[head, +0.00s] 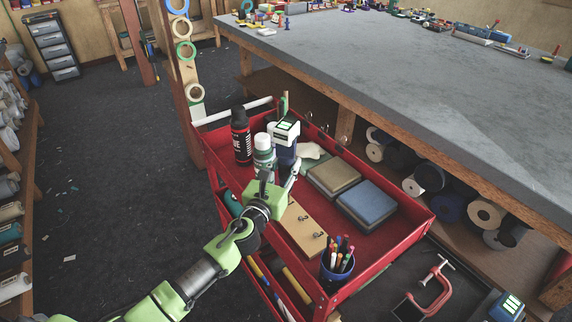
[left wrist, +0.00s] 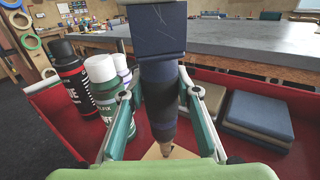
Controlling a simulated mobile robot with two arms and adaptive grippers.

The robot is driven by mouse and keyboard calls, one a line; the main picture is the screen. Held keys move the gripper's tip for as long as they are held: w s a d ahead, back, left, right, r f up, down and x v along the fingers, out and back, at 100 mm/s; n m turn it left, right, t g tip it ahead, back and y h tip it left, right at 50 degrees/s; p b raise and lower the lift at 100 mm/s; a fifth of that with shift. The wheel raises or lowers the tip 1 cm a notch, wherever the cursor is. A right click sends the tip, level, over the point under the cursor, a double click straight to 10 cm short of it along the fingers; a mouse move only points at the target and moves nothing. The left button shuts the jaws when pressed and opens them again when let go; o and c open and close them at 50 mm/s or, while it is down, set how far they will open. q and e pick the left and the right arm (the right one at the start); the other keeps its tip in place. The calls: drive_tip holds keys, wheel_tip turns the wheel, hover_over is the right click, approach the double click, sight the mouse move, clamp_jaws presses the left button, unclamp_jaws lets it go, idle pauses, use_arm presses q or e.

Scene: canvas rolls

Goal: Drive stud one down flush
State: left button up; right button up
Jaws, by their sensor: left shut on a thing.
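My left gripper (head: 282,170) is shut on a dark blue and white power driver (head: 284,136) with a green-lit top. In the left wrist view my fingers (left wrist: 161,95) close on both sides of the driver's dark body (left wrist: 158,90), which stands about upright. Its narrow tip (left wrist: 166,149) points down at a pale wooden board (left wrist: 153,154). I cannot tell whether the tip touches a stud. In the head view the board (head: 296,236) lies in the red cart's tray, with two small metal fittings (head: 304,217) showing. Stud one cannot be told apart. My right gripper is not in view.
Tan (head: 334,174) and blue (head: 368,203) pads lie right, a pen cup (head: 337,263) in front. The grey workbench (head: 400,85) rises behind the red cart (head: 385,236).

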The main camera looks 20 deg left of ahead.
use_arm(q)
drive_tip(key=shift+f+b, duration=0.7)
drive_tip(key=shift+b, duration=0.05)
idle(0.8)
drive_tip(key=shift+f, duration=0.3)
idle(1.5)
drive_tip(key=shift+f, duration=0.25)
idle(2.1)
